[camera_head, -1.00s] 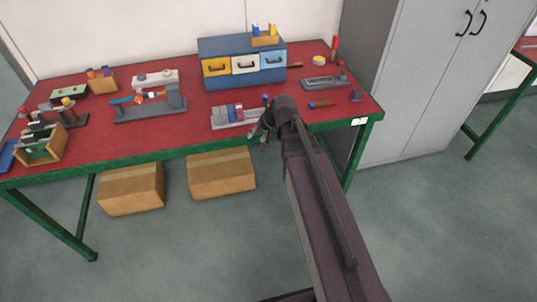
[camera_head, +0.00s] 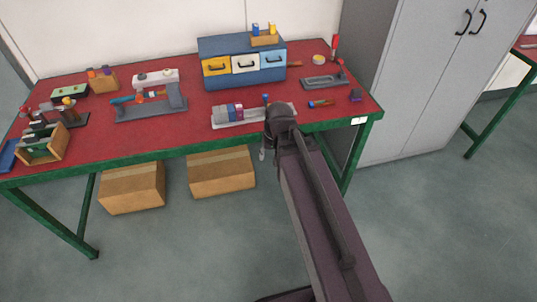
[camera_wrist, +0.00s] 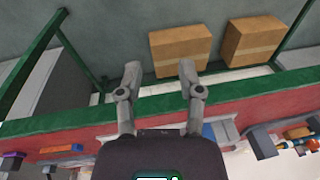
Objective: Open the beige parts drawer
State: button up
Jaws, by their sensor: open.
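The blue drawer cabinet (camera_head: 212,45) stands at the back of the red table, its front facing me. The beige drawer (camera_head: 245,65) is the pale middle one of three, with a dark handle, between a yellow drawer (camera_head: 216,67) and a light blue drawer (camera_head: 272,61). It looks shut. My gripper (camera_head: 265,152) is at the table's front edge, below and in front of the cabinet and well apart from it. In the wrist view my gripper (camera_wrist: 160,68) is open and empty, with its fingers apart over the green table edge. The beige drawer is not identifiable there.
A wooden block holder (camera_head: 265,40) sits on the cabinet. A grey fixture (camera_head: 324,82) and small tools are to the right. Cardboard boxes (camera_head: 221,174) stand under the table.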

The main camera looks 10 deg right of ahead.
aim_at(243, 56)
jog(key=w+r+m+t+y, duration=0.1)
jog(key=w, duration=0.4)
jog(key=w+a+r+m+t+y+b, duration=0.1)
jog(key=w+m+t+y, duration=0.1)
jog(key=w, duration=0.3)
jog(key=w+r+m+t+y+b, duration=0.1)
jog(key=w+t, duration=0.1)
jog(key=w, duration=0.3)
jog(key=shift+w+a+r+y, duration=0.15)
jog(key=shift+a+y, duration=0.15)
jog(key=shift+a, duration=0.1)
jog(key=w+d+r+m+t, duration=0.2)
jog(key=w+m, duration=0.1)
jog(key=w, duration=0.1)
jog(key=w+d+r+m+t+b, duration=0.1)
jog(key=w+d+r+m+t, duration=0.2)
jog(key=w, duration=0.2)
jog(key=w+d+r+m+t, duration=0.2)
jog(key=w+d+m+t, duration=0.1)
jog(key=w, duration=0.1)
jog(key=shift+w+r+m+b, duration=0.3)
jog(key=shift+w+r, duration=0.05)
jog(key=shift+r, duration=0.05)
jog(key=shift+a, duration=0.1)
jog(key=b+x, duration=0.2)
jog(key=x, duration=1.1)
jog(key=shift+w+a+b, duration=0.15)
jog(key=shift+w+b, duration=0.25)
